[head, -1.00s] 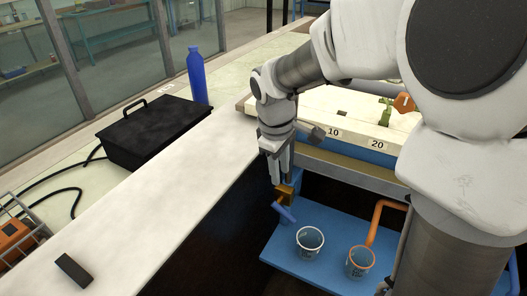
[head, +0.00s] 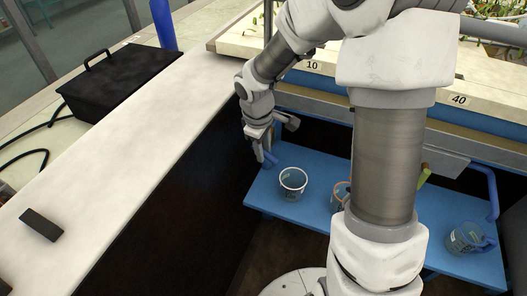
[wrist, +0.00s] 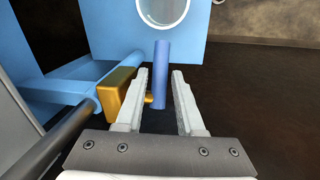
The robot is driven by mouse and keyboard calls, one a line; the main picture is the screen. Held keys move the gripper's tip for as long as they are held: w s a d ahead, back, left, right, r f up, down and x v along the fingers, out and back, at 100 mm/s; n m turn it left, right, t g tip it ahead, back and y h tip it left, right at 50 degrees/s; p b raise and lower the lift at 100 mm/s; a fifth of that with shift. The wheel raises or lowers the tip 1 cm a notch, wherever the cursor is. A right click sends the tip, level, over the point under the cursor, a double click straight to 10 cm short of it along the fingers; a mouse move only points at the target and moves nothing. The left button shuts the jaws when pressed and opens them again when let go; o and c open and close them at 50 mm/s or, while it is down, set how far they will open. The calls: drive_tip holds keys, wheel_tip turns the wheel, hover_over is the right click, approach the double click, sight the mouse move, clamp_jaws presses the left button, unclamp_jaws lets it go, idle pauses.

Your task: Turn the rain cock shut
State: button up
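The cock shows in the wrist view as a brass body (wrist: 118,95) with a short brass stem and a blue lever (wrist: 161,78). My gripper (wrist: 160,74) is open, with one finger on each side of the lever and a gap showing on both sides. The lever points away from me, roughly in line with the fingers. In the head view my gripper (head: 258,150) reaches down beside the flume's end, and the lever (head: 271,158) shows just past it. The brass body is hidden there. I cannot tell which pipe the cock feeds.
A blue shelf (head: 262,196) lies below, with a white-rimmed cup (head: 293,183) near the lever. An orange-rimmed cup (head: 338,193) is partly behind my arm.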

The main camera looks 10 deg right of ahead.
drive_tip(key=shift+f, duration=0.15)
clamp_jaws()
idle(1.4)
